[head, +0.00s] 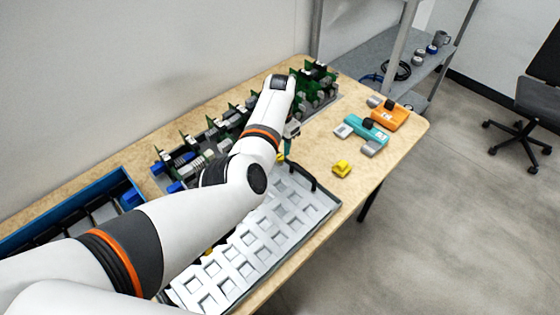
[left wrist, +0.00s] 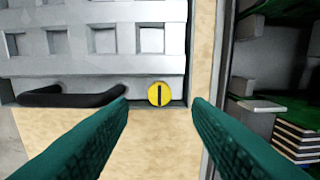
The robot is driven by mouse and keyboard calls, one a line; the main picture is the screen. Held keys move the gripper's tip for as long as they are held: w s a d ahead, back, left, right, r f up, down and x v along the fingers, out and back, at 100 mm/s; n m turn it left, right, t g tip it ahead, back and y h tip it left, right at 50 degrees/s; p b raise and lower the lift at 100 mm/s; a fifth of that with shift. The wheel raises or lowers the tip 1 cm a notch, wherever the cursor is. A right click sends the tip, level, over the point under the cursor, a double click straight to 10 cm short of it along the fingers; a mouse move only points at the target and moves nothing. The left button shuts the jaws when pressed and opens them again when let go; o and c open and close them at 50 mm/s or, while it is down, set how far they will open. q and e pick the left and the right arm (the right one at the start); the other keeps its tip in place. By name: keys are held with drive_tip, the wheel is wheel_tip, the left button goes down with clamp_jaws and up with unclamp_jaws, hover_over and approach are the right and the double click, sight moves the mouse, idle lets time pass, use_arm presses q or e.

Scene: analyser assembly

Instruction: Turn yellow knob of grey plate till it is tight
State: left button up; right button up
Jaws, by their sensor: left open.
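The grey plate (head: 262,232) with rows of square pockets lies on the table, partly covered by my left arm. In the left wrist view the plate (left wrist: 100,65) fills the upper left. A round yellow knob (left wrist: 159,94) with a dark slot sits at its corner, beside a black handle (left wrist: 70,97). In the head view a bit of this knob (head: 281,158) shows next to my left gripper (head: 289,143). In the left wrist view the teal fingers of my left gripper (left wrist: 161,103) are open, one on each side of the knob and apart from it. My right gripper is not in view.
Green circuit boards (head: 318,75) stand in a row along the wall side. A yellow part (head: 342,168), a teal part (head: 366,131) and an orange part (head: 388,115) lie at the table's right. A blue bin (head: 125,180) is at the left. Bare table lies around the yellow part.

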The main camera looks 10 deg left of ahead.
sight(280, 157)
use_arm(q)
wheel_tip(280, 157, down, 4)
drive_tip(key=b, duration=0.3)
drive_tip(key=shift+s+f, duration=0.1)
drive_tip(key=shift+f, duration=0.3)
clamp_jaws()
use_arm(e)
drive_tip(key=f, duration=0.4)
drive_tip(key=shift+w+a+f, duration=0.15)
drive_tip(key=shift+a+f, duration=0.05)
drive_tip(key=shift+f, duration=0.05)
use_arm(q)
drive_tip(key=shift+m, duration=0.3)
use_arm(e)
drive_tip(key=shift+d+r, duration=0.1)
